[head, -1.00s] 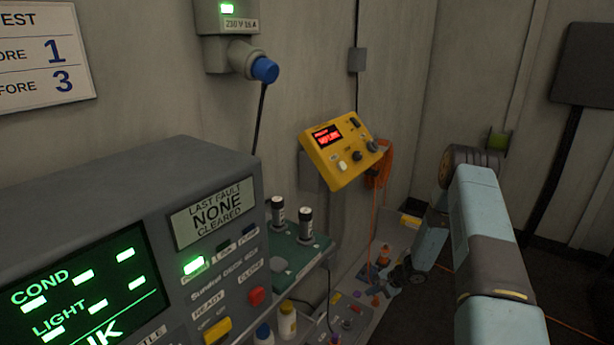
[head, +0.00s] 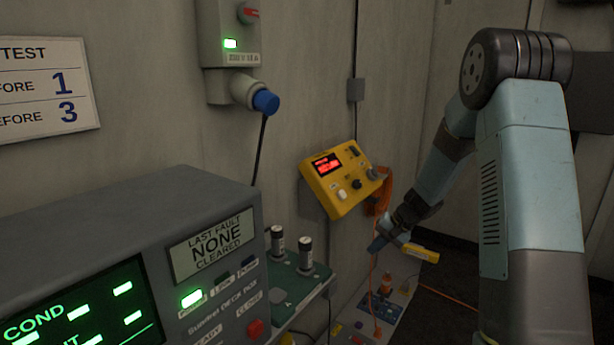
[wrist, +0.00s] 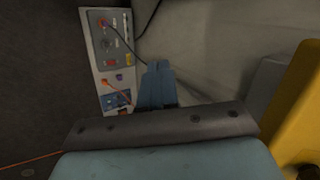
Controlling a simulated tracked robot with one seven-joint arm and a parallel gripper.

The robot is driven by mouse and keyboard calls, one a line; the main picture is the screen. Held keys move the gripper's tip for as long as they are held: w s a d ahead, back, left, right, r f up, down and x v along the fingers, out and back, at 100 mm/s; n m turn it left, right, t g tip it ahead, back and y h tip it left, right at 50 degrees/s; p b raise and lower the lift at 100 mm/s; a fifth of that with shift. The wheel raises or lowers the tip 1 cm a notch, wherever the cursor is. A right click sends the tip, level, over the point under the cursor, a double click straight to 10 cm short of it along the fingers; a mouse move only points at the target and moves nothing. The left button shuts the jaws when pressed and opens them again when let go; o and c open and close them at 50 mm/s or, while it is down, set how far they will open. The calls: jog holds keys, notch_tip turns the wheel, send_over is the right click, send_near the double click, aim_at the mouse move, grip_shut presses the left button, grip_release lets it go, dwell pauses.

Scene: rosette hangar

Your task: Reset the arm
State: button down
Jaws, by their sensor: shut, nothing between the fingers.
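My arm is raised at the right of the head view, with its elbow high and its forearm sloping down and left toward the wall. My gripper (head: 375,245) is at the forearm's low end, below and a little right of the yellow control box (head: 340,178). In the wrist view its blue fingers (wrist: 158,85) lie together with nothing between them. They point toward a grey panel (wrist: 88,55) with coloured fittings, apparently some distance beyond. The yellow box also shows close at the right edge of the wrist view (wrist: 295,115).
A grey console (head: 120,225) with green lights fills the lower left. A green shelf (head: 300,285) bears two dark cylinders. An orange cable (head: 384,190) hangs beside the yellow box. A blue plug (head: 266,102) sits in a wall socket. Dark floor lies at the lower right.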

jog(key=s+a+r+n+h, duration=0.1)
jog(key=s+r+n+h, duration=0.2)
jog(key=s+r, duration=1.4)
jog(key=s+d+r+t+h, duration=0.1)
jog(key=s+r, duration=0.2)
jog(key=s, duration=0.3)
jog(key=s+d+r+t+h, duration=0.1)
jog(key=s+r, duration=0.2)
jog(key=s, duration=0.3)
jog(key=s+d+r+n+t+h, duration=0.1)
jog(key=s+r, duration=0.2)
jog(key=s, duration=0.4)
jog(key=shift+d+r, duration=0.3)
jog(key=c, duration=1.8)
grip_release()
